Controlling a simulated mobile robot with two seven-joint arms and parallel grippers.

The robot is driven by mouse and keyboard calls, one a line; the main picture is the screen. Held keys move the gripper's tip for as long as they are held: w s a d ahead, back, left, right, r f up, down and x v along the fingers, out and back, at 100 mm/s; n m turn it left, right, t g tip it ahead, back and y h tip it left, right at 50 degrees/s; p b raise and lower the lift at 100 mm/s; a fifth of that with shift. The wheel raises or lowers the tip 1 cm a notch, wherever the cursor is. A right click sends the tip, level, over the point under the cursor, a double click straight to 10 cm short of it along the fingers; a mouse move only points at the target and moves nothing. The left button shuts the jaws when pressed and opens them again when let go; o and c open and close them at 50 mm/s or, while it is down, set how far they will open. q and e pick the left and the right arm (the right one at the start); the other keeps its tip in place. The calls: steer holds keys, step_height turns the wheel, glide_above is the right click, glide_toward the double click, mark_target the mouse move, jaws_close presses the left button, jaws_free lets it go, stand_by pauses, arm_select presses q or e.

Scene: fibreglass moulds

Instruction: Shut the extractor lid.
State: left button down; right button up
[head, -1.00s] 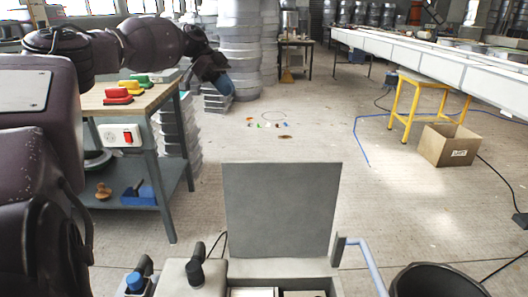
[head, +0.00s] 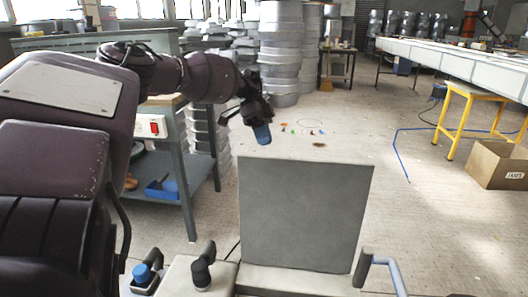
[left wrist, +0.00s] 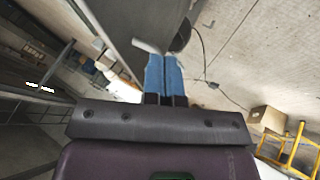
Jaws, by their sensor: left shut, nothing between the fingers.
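The extractor lid (head: 305,215) is a flat grey panel standing upright, open, at the back of a low grey housing (head: 292,280) in the head view. My left gripper (head: 263,134) has blue fingertips and hangs just above and beyond the lid's top left corner, apart from it in the picture. In the left wrist view the two blue fingers (left wrist: 164,75) lie side by side, shut and empty. A dark grey surface at the top of that view may be the lid; I cannot tell for sure. My right gripper is not in view.
A bent light-blue bar (head: 390,270) stands right of the housing, and black-knobbed controls (head: 202,272) stand to its left. A workbench (head: 185,165) is at the left. A cardboard box (head: 497,166) and yellow stool (head: 460,120) are at the right. Floor beyond the lid is mostly clear.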

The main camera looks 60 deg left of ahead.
mark_target(271, 171)
arm_select(q)
steer(key=d, duration=0.1)
steer(key=s+d+f+p, duration=0.1)
steer(key=d, duration=0.1)
steer(key=s+d+p, duration=0.1)
steer(key=shift+s+d+f, duration=0.15)
steer(key=shift+d+f, duration=0.1)
steer(key=shift+d, duration=0.1)
steer(key=shift+s+d+f, duration=0.1)
steer(key=shift+d+f, duration=0.05)
steer(key=shift+f, duration=0.1)
